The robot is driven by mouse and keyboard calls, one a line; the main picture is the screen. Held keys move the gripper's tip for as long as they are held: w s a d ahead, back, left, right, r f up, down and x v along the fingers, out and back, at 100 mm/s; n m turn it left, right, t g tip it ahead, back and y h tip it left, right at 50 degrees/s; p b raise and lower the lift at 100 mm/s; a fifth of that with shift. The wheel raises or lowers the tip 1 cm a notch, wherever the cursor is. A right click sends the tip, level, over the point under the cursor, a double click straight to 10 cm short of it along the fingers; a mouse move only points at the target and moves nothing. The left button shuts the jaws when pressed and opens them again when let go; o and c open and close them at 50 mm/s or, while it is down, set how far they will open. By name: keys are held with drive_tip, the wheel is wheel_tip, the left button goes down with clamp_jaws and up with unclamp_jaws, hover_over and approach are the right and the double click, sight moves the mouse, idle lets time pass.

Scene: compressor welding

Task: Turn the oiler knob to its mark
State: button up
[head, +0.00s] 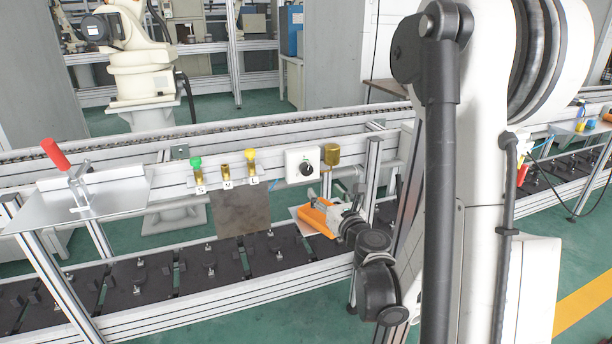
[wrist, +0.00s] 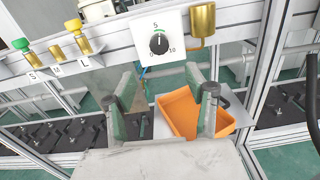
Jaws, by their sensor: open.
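The oiler knob (wrist: 158,43) is a small black dial on a white plate (wrist: 178,24) fixed to the rail. The plate carries 0 at lower left, 10 at lower right and a green mark at the top by the 5.
An orange bin (wrist: 177,108) lies beyond and below my fingers. Brass fittings with green and yellow tops (head: 224,170), labelled S, M and L, line the rail to the left. A red-handled clamp (head: 72,172) stands at far left. The space before the knob looks clear.

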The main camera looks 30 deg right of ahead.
sight(308, 171)
drive_tip(key=w, duration=0.4)
drive_tip(key=w+d+b, duration=0.1)
drive_tip(key=w, duration=0.8)
drive_tip(key=shift+w+d, duration=0.15)
drive_tip(key=shift+d, duration=0.2)
drive_tip(key=shift+c, duration=0.5)
drive_tip(key=c, duration=1)
drive_tip(key=shift+c, duration=0.2)
